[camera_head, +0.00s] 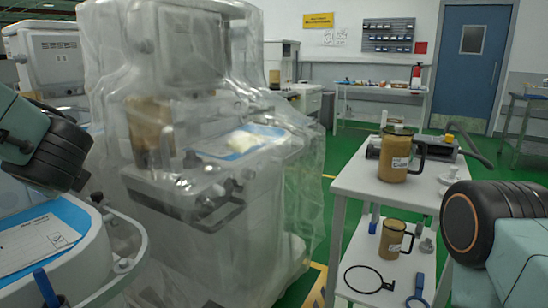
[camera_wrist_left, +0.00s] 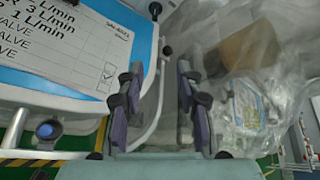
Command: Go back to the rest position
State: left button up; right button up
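My left gripper (camera_wrist_left: 160,72) shows in the left wrist view with its two dark fingers apart. It is open, and I see nothing held between them. A white cart edge shows behind the gap. A checklist card (camera_wrist_left: 62,52) lies on a blue surface to the left of the fingers. In the head view the same card (camera_head: 38,244) lies on the cart at lower left. My left arm shows there only as a dark joint at the left edge, and my right arm as a joint at lower right. My right gripper is in neither view.
A plastic-wrapped anaesthesia cart (camera_head: 255,190) stands in the centre. A white side table (camera_head: 350,185) at right holds a brown canister (camera_head: 393,160). A second canister (camera_head: 391,240) and a black ring (camera_head: 364,279) are on its lower shelf. Green floor is open behind the table.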

pick_arm(q)
jog(key=s+d+f+n+g+h+b, duration=0.1)
jog(key=s+d+f+n+h, duration=0.25)
jog(key=d+f, duration=0.5)
jog(key=s+d+f+n+g+h+b, duration=0.2)
jog(key=d+f+n+h, duration=0.3)
jog(key=f, duration=0.7)
jog(key=s+d+f+n+g+h+b, duration=0.15)
jog(key=d+f+n+h, duration=0.25)
jog(key=d+f, duration=0.45)
jog(key=s+a+f+n+y+b, duration=0.1)
jog(key=s+a+f+n+b, duration=0.15)
jog(key=s+f, duration=0.45)
jog(key=s+a+f+n+y+b, duration=0.1)
jog(key=s+a+f+n+y, duration=0.15)
jog(key=f, duration=0.75)
jog(key=s+f+n+g+b, duration=0.1)
jog(key=s+f+g, duration=0.1)
jog(key=s+f, duration=0.45)
jog(key=s+f+g+b, duration=0.1)
jog(key=s+f+g, duration=0.25)
jog(key=s, duration=0.55)
notch_tip(320, 180, up, 13)
jog(key=p, duration=1.3)
jog(key=shift+w+a+t, duration=0.2)
jog(key=shift+a+t, duration=0.2)
jog(key=shift+r, duration=0.1)
